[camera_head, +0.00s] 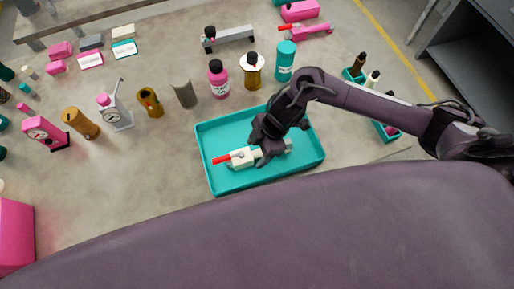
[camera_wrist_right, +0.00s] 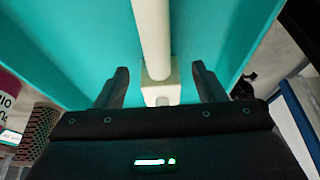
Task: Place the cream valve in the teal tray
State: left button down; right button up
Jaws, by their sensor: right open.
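The cream valve (camera_head: 241,157) with a red handle lies in the teal tray (camera_head: 222,188). Its right part is partly hidden under my right gripper (camera_head: 264,156), which is low over the tray. In the right wrist view, the open fingers of the right gripper (camera_wrist_right: 160,86) stand on either side of the valve's cream body (camera_wrist_right: 154,45), with gaps on both sides. The teal floor of the tray (camera_wrist_right: 100,30) shows behind it. My left gripper is not in view.
A pink bottle (camera_head: 219,80), an amber bottle (camera_head: 253,72) and a teal canister (camera_head: 285,61) stand behind the tray. Small teal bins with bottles (camera_head: 358,67) are at the right. A pink scale (camera_head: 45,132) and a white scale (camera_head: 115,112) stand at the left.

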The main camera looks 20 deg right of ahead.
jog(key=b+v, duration=0.1)
jog(key=v, duration=1)
jog(key=shift+d+r, duration=0.2)
jog(key=shift+r, duration=0.1)
